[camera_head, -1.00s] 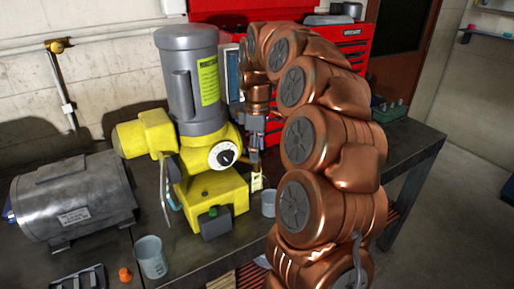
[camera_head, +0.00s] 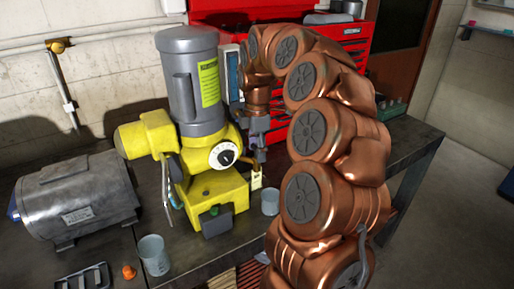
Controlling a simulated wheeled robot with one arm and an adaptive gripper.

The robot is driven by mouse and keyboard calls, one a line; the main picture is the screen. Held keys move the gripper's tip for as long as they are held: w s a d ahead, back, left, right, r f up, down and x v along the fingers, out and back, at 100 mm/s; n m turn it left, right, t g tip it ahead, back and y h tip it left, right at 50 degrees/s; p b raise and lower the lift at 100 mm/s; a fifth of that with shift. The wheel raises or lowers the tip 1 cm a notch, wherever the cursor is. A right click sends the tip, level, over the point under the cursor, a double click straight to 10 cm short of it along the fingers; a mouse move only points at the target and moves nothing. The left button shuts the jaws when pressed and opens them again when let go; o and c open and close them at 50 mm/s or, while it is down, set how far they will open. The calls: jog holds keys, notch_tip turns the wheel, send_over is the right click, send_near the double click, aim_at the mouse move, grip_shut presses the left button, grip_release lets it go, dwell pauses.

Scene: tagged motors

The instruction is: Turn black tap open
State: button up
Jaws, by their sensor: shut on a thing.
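A yellow pump (camera_head: 215,190) with a grey upright motor (camera_head: 190,75) stands on the dark bench. Its front has a white dial with a black centre (camera_head: 225,155). My gripper (camera_head: 253,158) is small in view, just right of the dial, at the pump's right side. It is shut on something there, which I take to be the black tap. The fingers and the arm hide most of the tap, so its angle cannot be made out. A small pale tag (camera_head: 256,177) hangs below the fingers.
A grey motor (camera_head: 78,198) lies at left. Glass beakers (camera_head: 153,255) (camera_head: 270,202) stand at the front and beside the pump. An orange cap (camera_head: 128,271) and dark tray (camera_head: 82,280) lie in front. A red tool chest (camera_head: 280,130) is behind.

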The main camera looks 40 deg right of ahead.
dwell(0.3)
jog(key=o, duration=1.1)
jog(key=shift+r, duration=6)
